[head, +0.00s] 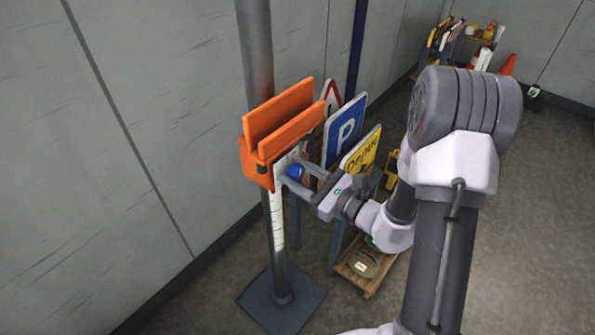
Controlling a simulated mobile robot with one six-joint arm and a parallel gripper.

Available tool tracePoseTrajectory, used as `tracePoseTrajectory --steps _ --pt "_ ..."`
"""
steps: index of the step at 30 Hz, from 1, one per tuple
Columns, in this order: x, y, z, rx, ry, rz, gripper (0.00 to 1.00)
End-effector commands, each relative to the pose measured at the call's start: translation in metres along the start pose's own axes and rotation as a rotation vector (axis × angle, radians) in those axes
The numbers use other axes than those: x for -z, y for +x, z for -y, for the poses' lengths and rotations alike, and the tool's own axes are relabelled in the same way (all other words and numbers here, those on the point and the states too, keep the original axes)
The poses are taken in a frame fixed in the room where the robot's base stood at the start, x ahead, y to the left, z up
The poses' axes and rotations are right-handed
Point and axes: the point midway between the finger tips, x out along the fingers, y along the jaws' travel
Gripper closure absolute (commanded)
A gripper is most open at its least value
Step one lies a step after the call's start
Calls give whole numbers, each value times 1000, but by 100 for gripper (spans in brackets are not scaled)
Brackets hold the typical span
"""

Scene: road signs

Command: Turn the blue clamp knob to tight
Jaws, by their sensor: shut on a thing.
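The blue clamp knob (296,172) sits at the right side of the orange clamp bracket (257,165), which is fixed around a grey upright post (257,45). My gripper (290,172) reaches in from the right with its two fingers on either side of the knob. It is shut on the knob, which is partly hidden by the fingers. The knob's tight mark cannot be made out. A white strip with marks (277,225) runs down the post below the bracket.
A blue parking sign (344,130), a yellow sign (361,152) and a red-edged triangular sign (331,97) stand close behind my gripper. A low wooden trolley (366,266) is below. The post's base plate (262,303) rests on open floor. A grey wall (120,180) is at left.

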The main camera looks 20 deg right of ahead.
Motion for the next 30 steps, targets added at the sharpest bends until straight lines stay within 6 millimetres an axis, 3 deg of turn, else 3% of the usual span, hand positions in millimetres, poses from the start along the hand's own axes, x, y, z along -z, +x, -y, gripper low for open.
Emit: tracePoseTrajectory --steps 30 --pt "-3 0 2 0 929 -1 97"
